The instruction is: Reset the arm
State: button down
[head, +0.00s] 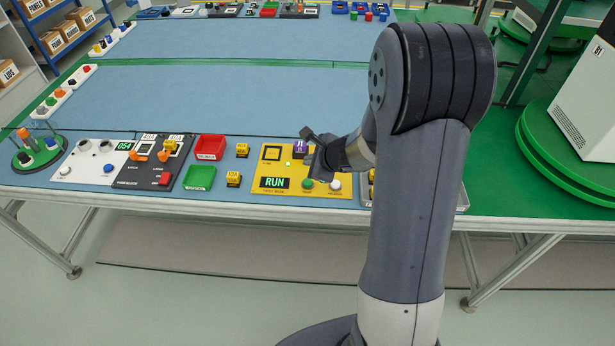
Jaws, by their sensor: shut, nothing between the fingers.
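My arm rises at the right of the head view and bends over the near edge of the blue-topped table (210,100). My gripper (312,150) is at the arm's end, over the right part of a yellow panel (262,187). It is shut and holds nothing. The yellow panel carries a lit display reading RUN (274,183), a green button (307,183), a white button (335,184) and a black square outline. A purple block (299,146) shows just behind the gripper.
Left of the panel are two yellow blocks (234,178), a red tray (209,147), a green tray (200,178), a black panel (155,165) and a white panel (97,160). A round green turntable (38,155) with pegs stands far left. The table's middle is clear.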

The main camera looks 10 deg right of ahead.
jog(key=shift+f, duration=0.25)
dwell(0.4)
jog(key=shift+f+b, duration=0.9)
jog(key=shift+b, duration=0.05)
jog(key=p, duration=0.2)
jog(key=shift+r+p, duration=0.25)
jog(key=shift+p, duration=0.05)
notch_tip(320, 180, up, 6)
jog(key=p, duration=0.4)
jog(key=shift+f, duration=0.25)
jog(key=shift+f, duration=0.1)
notch_tip(320, 180, down, 6)
jog(key=b, duration=0.4)
jog(key=shift+b, duration=0.35)
jog(key=shift+f+b, duration=0.2)
jog(key=shift+b, duration=1.05)
